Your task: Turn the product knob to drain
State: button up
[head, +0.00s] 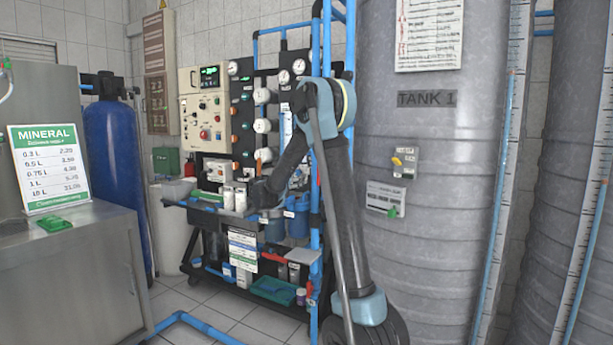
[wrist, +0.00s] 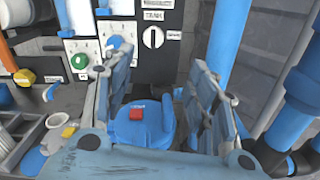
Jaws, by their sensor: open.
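A white round selector knob (wrist: 153,37) with a dark upright bar shows on the dark panel in the wrist view. The label above it seems to read TANK, and a small label at its right is too small to read. I take it as the product knob, but its name is not clearly legible. My gripper (wrist: 158,65) is open and empty, its fingers to the lower left and lower right of the knob. In the head view my gripper (head: 258,196) is low at the front of the rack, and my arm hides part of the panel.
A blue knob (wrist: 117,42) and a teal knob (wrist: 80,61) sit left of the selector. A blue housing with a red button (wrist: 135,114) shows between my fingers. A blue pipe (wrist: 231,42) stands at the right. The grey tank (head: 430,240) stands right of the rack.

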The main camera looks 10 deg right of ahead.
aim_at(310, 172)
jog(key=x, duration=1)
jog(key=a+x, duration=0.1)
jog(key=x, duration=0.4)
jog(key=shift+w+d, duration=0.2)
jog(key=shift+w, duration=0.45)
jog(key=c, duration=1.1)
